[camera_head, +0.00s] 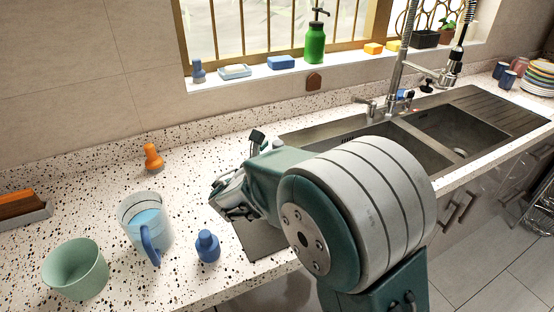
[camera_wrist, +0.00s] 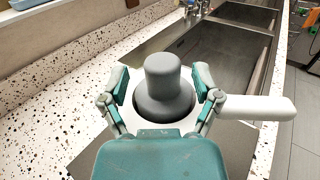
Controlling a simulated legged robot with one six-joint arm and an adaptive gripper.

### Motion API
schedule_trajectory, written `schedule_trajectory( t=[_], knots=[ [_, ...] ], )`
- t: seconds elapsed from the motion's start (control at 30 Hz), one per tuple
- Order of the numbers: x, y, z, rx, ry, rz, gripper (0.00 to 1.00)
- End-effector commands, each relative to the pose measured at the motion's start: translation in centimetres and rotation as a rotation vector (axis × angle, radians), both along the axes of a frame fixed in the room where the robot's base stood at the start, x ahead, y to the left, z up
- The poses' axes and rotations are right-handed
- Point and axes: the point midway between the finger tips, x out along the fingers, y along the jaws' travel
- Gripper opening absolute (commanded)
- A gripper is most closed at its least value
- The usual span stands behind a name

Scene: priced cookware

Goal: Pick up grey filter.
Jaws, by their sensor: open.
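The grey filter (camera_wrist: 164,88), a knob-shaped piece with a narrower rounded top and wide base, stands upright in the middle of the wrist view. My gripper (camera_wrist: 161,84) is open, with one teal finger on each side of the filter; I cannot tell whether they touch it. The filter's lower front is hidden by my gripper's body. A white rim and a white handle (camera_wrist: 258,108) show beside and below the filter, mostly hidden. In the head view my gripper (camera_head: 232,196) is over the counter near the sink, and my arm hides the filter.
The speckled counter (camera_head: 105,211) holds an orange knob-shaped piece (camera_head: 153,158), a blue one (camera_head: 207,246), a clear mug with blue contents (camera_head: 146,222) and a green cup (camera_head: 75,268). The sink (camera_head: 432,142) lies to the right. The window sill holds a green bottle (camera_head: 315,44).

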Motion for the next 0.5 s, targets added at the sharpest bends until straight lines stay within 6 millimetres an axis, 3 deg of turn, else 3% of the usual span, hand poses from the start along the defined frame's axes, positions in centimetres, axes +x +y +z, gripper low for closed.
schedule_trajectory(
  t=[0.23, 0.27, 0.4, 0.43, 0.5],
  knots=[
    [0.25, -0.16, -0.02, 0.001, 0.001, 0.001, 0.81],
    [0.25, -0.16, -0.02, 0.001, 0.001, 0.001, 0.72],
    [0.23, -0.15, -0.02, 0.001, 0.001, 0.0, 0.1],
    [0.24, -0.15, -0.03, 0.001, 0.001, 0.001, 0.0],
    [0.23, -0.14, -0.03, 0.0, 0.001, 0.001, 0.0]
  ],
)
